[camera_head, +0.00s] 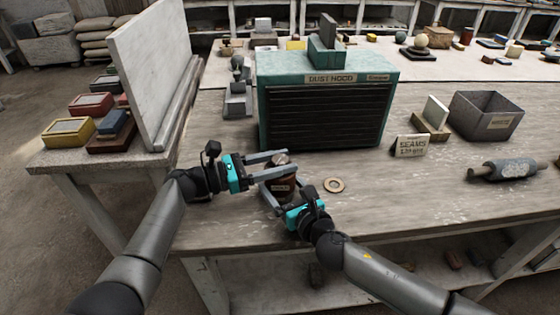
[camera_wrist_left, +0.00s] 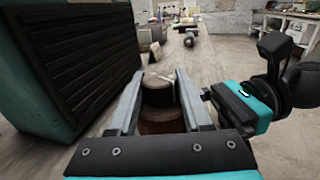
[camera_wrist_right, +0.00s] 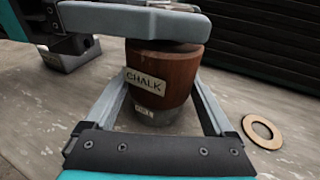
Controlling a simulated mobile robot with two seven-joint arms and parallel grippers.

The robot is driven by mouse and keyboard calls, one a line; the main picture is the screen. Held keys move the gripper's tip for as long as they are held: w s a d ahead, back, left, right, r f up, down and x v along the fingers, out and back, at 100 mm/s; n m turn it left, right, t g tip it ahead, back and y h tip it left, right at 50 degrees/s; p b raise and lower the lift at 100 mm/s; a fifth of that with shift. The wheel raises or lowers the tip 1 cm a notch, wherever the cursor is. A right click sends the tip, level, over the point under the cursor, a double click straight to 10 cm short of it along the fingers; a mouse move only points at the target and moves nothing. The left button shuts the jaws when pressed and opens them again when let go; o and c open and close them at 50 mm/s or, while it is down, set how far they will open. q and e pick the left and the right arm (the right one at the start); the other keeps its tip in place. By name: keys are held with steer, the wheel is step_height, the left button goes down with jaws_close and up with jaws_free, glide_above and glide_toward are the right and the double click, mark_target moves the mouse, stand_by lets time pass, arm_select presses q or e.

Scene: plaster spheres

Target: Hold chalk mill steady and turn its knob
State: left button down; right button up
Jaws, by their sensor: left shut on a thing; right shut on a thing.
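The chalk mill (camera_head: 282,186) stands upright on the workbench, a brown body with a "CHALK" label that reads clearly in the right wrist view (camera_wrist_right: 160,80). My left gripper (camera_head: 286,162) is shut on its dark knob at the top; the knob shows between the fingers in the left wrist view (camera_wrist_left: 153,62). My right gripper (camera_head: 274,191) is shut around the lower body from the front. In the right wrist view a left finger (camera_wrist_right: 135,20) crosses over the top and hides most of the knob.
A teal dust hood (camera_head: 325,70) stands close behind the mill. A flat ring (camera_head: 333,185) lies just right of it. A "SEAMS" sign (camera_head: 411,146), a grey bin (camera_head: 485,118) and a roller (camera_head: 502,169) are farther right. A pale upright board (camera_head: 150,75) stands left.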

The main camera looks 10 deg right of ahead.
arm_select(q)
steer(key=shift+f+m+g, duration=0.2)
steer(key=shift+m+g, duration=0.3)
steer(key=shift+g, duration=0.3)
steer(key=c, duration=0.8)
jaws_free()
steer(key=o, duration=0.5)
steer(key=shift+r, duration=0.1)
steer(key=a, duration=0.4)
steer(key=s+a, duration=0.1)
steer(key=a, duration=0.3)
steer(key=s+a, duration=0.1)
steer(key=a, duration=0.3)
steer(key=shift+w, duration=0.1)
steer(key=shift+c, duration=0.2)
